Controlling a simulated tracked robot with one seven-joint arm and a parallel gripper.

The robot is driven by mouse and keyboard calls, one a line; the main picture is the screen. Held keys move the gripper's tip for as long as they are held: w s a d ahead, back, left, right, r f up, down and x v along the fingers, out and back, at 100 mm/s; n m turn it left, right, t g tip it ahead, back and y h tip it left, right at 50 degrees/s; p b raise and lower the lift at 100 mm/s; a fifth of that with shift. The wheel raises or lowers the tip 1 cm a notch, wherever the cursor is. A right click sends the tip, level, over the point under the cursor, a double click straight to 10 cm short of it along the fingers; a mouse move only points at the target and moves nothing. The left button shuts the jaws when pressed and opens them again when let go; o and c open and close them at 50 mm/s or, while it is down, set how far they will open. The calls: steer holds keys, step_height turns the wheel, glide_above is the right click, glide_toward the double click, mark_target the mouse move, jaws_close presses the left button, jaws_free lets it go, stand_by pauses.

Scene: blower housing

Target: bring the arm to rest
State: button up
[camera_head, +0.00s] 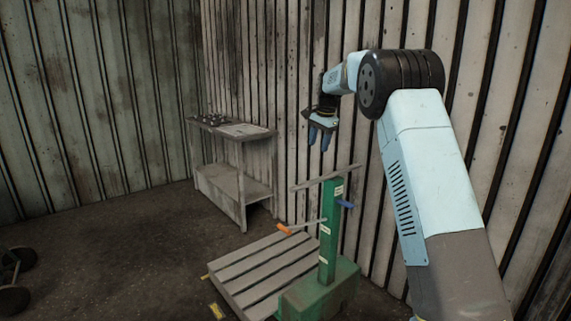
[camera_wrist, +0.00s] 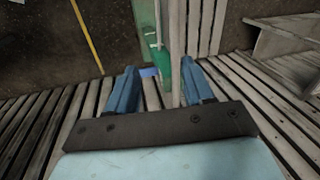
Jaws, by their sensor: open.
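My gripper (camera_head: 320,138) hangs from my raised light-blue arm in the head view, its blue fingers pointing down. It is above the green post (camera_head: 330,232) and apart from it. In the wrist view, my gripper's two blue fingers (camera_wrist: 160,92) stand wide apart with nothing held between them. The green post also shows beyond the fingers in the wrist view (camera_wrist: 145,22). A grey bar (camera_head: 325,178) crosses the top of the post.
An orange-handled lever (camera_head: 285,229) and a blue handle (camera_head: 345,204) stick out from the post. A slatted pallet (camera_head: 262,268) lies beside its green base (camera_head: 318,292). A grey workbench (camera_head: 240,133) stands at the corrugated wall (camera_head: 295,90). Open floor (camera_head: 110,255) lies at left.

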steer(key=s+d+r+n+t, duration=0.15)
steer(key=s+r, duration=0.25)
steer(key=s, duration=0.5)
steer(key=s+d+r+n, duration=0.1)
steer(key=s+d+r, duration=0.25)
steer(key=s, duration=0.55)
steer(key=s+d+r+n, duration=0.2)
steer(key=s+r, duration=0.2)
steer(key=s, duration=0.5)
steer(key=s+d+f+n+t, duration=0.1)
steer(key=s+f, duration=0.3)
steer(key=s, duration=1)
steer(key=s+d+f+n+t+h, duration=0.1)
steer(key=s+f+n, duration=0.3)
steer(key=s, duration=1.1)
steer(key=shift+s+d+f, duration=0.15)
steer(key=shift+d+f, duration=0.05)
steer(key=shift+f, duration=0.6)
